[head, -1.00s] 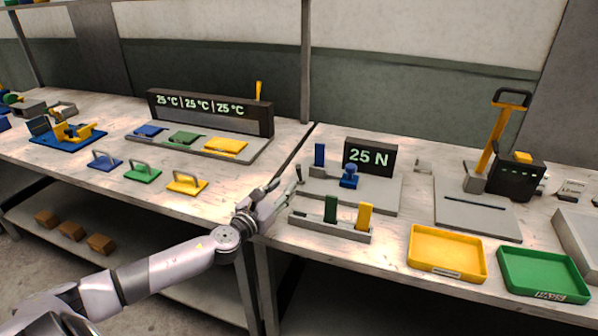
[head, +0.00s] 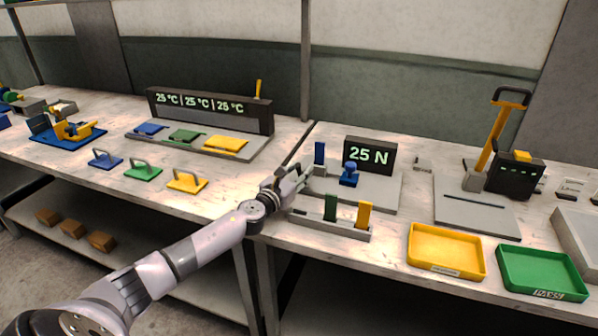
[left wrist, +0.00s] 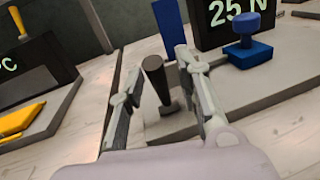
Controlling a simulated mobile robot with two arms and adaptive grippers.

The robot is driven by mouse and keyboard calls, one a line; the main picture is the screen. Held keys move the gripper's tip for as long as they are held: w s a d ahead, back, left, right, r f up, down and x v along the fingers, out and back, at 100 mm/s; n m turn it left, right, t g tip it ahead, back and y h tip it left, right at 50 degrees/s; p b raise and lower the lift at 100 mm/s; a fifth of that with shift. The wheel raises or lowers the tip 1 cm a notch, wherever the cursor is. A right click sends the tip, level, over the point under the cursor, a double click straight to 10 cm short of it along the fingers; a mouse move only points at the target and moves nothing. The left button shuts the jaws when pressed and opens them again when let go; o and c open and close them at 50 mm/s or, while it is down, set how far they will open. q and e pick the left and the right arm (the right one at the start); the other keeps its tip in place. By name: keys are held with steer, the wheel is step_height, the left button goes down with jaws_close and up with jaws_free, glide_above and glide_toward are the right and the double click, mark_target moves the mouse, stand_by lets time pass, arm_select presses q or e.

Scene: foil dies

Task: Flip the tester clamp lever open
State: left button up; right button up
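The tester (head: 378,190) is a grey plate with a "25 N" display (head: 368,156), an upright blue piece (head: 319,153) and a blue knob (head: 348,176). Its clamp lever shows in the left wrist view as a dark, nearly upright rod (left wrist: 157,82) at the plate's near left corner. My left gripper (head: 291,174) is at that corner; in the left wrist view its fingers (left wrist: 159,72) are open, one on each side of the lever, with gaps visible. In the head view the fingers largely hide the lever. My right gripper is not in view.
A grey holder (head: 318,226) with green and yellow upright pieces stands just in front of the tester. A yellow tray (head: 446,274) and a green tray (head: 541,293) are at the front right. A press (head: 496,150) stands behind them. Handled dies (head: 187,182) lie left.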

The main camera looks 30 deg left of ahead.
arm_select(q)
jaws_close()
stand_by(0.7)
